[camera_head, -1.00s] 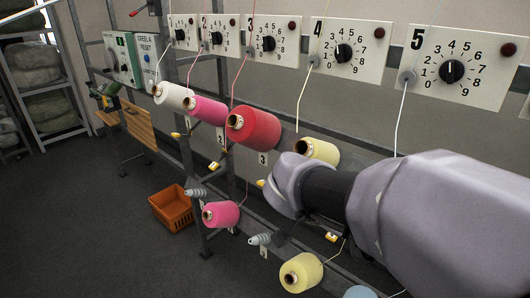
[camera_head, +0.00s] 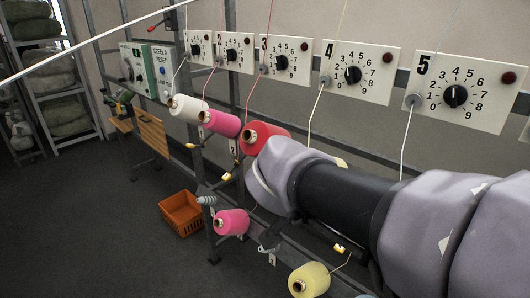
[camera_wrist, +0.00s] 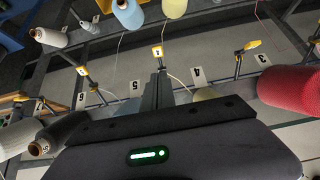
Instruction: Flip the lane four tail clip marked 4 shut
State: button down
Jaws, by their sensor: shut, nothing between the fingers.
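The yellow tail clip (camera_wrist: 157,52) that I take to be lane four's is at the centre of the wrist view, between the 5 and 4 plates. Whether its flap is open or shut is too small to tell. The lane plate marked 4 (camera_wrist: 198,75) hangs to its right. My gripper (camera_wrist: 161,74) is shut and empty, its fingertips appearing just below the clip; whether they touch cannot be told. A yellow clip (camera_head: 340,248) shows below my arm there.
A red cone (camera_wrist: 290,88) is close on the right in the wrist view and a dark cone (camera_wrist: 62,138) on the left. Other yellow clips (camera_wrist: 248,46) stand along the rail. Dial panel 4 (camera_head: 350,72) is behind my arm. An orange basket (camera_head: 181,213) is on the floor.

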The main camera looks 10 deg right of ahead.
jog(key=shift+s+a+r, duration=0.9)
jog(key=shift+a+r, duration=0.15)
jog(key=shift+a, duration=0.05)
jog(key=shift+s+a, duration=0.1)
